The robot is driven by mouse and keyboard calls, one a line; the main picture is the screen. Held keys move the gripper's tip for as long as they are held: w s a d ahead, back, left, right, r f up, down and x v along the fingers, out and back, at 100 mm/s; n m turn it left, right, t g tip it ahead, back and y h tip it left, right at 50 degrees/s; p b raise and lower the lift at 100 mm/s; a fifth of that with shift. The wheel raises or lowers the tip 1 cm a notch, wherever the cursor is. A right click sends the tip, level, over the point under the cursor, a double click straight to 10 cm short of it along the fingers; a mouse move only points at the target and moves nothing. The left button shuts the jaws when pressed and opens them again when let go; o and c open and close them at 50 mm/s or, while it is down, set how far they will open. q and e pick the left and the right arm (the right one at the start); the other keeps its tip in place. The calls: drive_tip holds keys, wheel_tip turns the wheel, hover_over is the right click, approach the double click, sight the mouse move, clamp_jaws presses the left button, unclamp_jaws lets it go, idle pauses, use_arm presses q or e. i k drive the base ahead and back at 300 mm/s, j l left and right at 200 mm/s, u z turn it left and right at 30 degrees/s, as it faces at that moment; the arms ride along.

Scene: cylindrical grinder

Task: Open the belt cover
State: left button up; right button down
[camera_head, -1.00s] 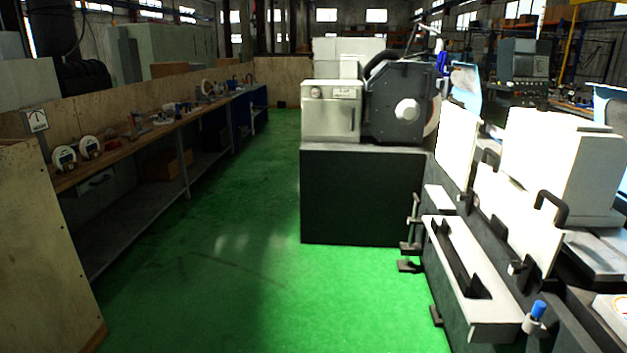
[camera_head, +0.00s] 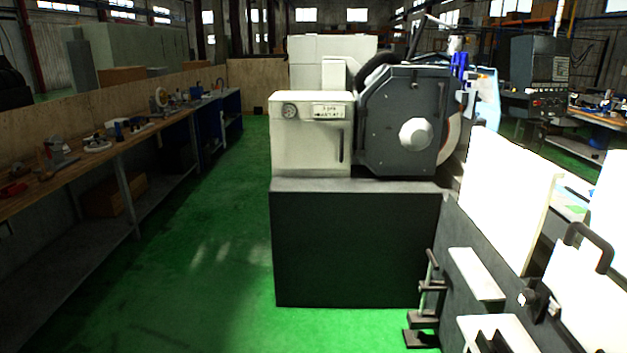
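The grinder's end stands ahead, right of centre. On its dark base (camera_head: 355,250) sits a light grey box-shaped cover (camera_head: 311,150) with a round gauge, a label plate and a dark vertical handle on its front; I take this for the belt cover, and it looks closed. A dark grey wheel housing (camera_head: 380,135) with a round pale hub stands right beside it, with part of the grinding wheel showing at its right edge. Neither of my grippers is in view.
A long workbench (camera_head: 120,150) with tools runs along the left. The green floor (camera_head: 205,270) between bench and grinder is clear. White machine panels (camera_head: 505,200) with a black handle (camera_head: 590,245) and a lever fixture (camera_head: 428,300) stand close on the right.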

sight(296, 144)
drive_tip(key=i+j, duration=0.1)
drive_tip(key=i, duration=0.75)
drive_tip(key=i+j, duration=0.15)
drive_tip(key=i, duration=0.65)
